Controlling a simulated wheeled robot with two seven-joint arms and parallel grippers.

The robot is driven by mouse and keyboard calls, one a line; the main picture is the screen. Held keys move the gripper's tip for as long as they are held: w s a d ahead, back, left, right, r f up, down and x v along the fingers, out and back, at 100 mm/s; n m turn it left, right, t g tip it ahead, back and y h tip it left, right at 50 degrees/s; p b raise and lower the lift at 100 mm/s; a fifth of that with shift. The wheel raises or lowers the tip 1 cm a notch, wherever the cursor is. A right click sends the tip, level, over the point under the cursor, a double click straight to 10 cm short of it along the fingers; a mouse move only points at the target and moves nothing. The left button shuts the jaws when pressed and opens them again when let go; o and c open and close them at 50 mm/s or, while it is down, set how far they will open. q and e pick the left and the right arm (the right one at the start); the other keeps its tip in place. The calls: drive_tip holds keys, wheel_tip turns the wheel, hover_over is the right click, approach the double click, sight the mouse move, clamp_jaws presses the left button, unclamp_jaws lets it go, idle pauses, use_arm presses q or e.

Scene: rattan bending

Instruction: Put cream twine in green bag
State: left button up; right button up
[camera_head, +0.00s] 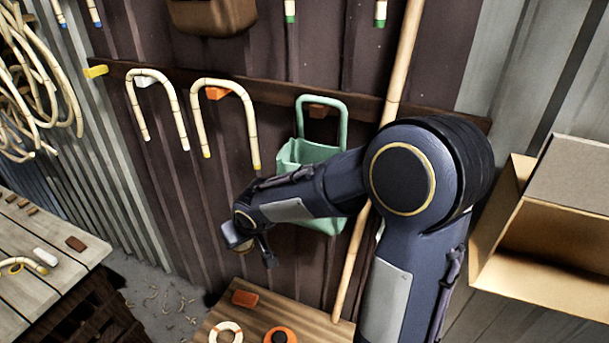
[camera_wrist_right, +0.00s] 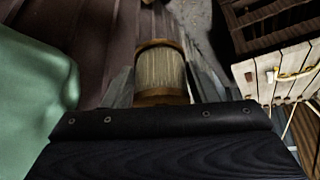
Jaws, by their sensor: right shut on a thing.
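My right gripper (camera_head: 245,248) is in front of the brown wall, to the left of the green bag (camera_head: 306,152). In the right wrist view it is shut on the cream twine (camera_wrist_right: 160,72), a spool with brown ends, held between the two fingers. In the head view the twine is mostly hidden by the gripper. The bag also shows close by at the left of the right wrist view (camera_wrist_right: 32,95). My left gripper is not in view.
Two bent canes (camera_head: 196,118) hang on pegs left of the bag. A long pole (camera_head: 354,262) leans beside it. A wooden stool top (camera_head: 208,328) below holds a ring, an orange disc and an orange block. A cardboard box (camera_head: 540,235) is at right, a slatted table (camera_head: 50,245) at left.

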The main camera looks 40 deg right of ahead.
drive_tip(key=s+d+r+m+b, duration=0.1)
drive_tip(key=s+d+r, duration=0.25)
drive_tip(key=r, duration=0.35)
drive_tip(key=s+d+r+m+h, duration=0.1)
drive_tip(key=s+d+r, duration=0.1)
drive_tip(key=s+r, duration=0.4)
drive_tip(key=s+d+r+m+b, duration=0.1)
drive_tip(key=s+d+r, duration=0.25)
drive_tip(key=r, duration=0.45)
drive_tip(key=w+d+f+p, duration=0.1)
drive_tip(key=w+d, duration=0.2)
drive_tip(key=d, duration=0.3)
drive_tip(key=w+d+p, duration=0.2)
drive_tip(key=w+d, duration=0.1)
drive_tip(key=d, duration=0.3)
drive_tip(key=shift+w+d+f, duration=0.25)
drive_tip(key=shift+w+f, duration=0.1)
drive_tip(key=o, duration=1.1)
